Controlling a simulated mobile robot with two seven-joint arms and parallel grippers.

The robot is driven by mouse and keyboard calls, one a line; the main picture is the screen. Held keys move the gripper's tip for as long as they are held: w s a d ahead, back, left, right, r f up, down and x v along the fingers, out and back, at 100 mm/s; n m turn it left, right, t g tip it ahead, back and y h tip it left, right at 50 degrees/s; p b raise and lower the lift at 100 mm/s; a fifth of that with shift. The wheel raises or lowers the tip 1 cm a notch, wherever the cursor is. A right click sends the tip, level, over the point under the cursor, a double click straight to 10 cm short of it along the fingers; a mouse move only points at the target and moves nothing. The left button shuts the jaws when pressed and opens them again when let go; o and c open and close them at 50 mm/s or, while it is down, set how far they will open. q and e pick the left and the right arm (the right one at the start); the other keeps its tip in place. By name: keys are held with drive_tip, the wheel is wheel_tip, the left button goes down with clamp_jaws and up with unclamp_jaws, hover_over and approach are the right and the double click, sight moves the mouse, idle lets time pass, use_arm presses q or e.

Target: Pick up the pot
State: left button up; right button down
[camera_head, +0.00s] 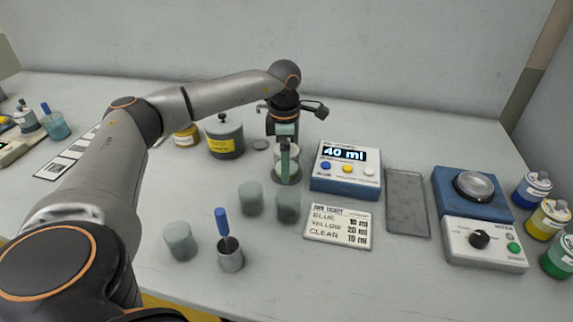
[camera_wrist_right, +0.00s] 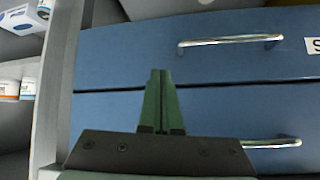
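A small clear pot (camera_head: 293,172) stands behind my left gripper's finger, left of the blue box with the "40 ml" display. My left gripper (camera_head: 285,165) points straight down at this pot; its green finger overlaps the pot's front. The other finger is hidden, so its opening and any grip cannot be told. A dark grey lidded pot (camera_head: 225,142) with a yellow label stands further left. My right gripper (camera_wrist_right: 161,102) shows only in the right wrist view. Its green fingers are together with nothing between them, in front of blue drawers (camera_wrist_right: 220,105).
The display box (camera_head: 345,182), a ticket card (camera_head: 338,227), a grey tray (camera_head: 407,203) and a blue-and-white device with a knob (camera_head: 484,243) lie to the right. Grey-green cups (camera_head: 180,241) and a metal cup (camera_head: 230,259) with a blue-handled tool stand in front.

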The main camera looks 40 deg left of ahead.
use_arm(q)
drive_tip(key=c, duration=1.3)
drive_tip(key=shift+r, duration=0.1)
drive_tip(key=shift+c, duration=0.2)
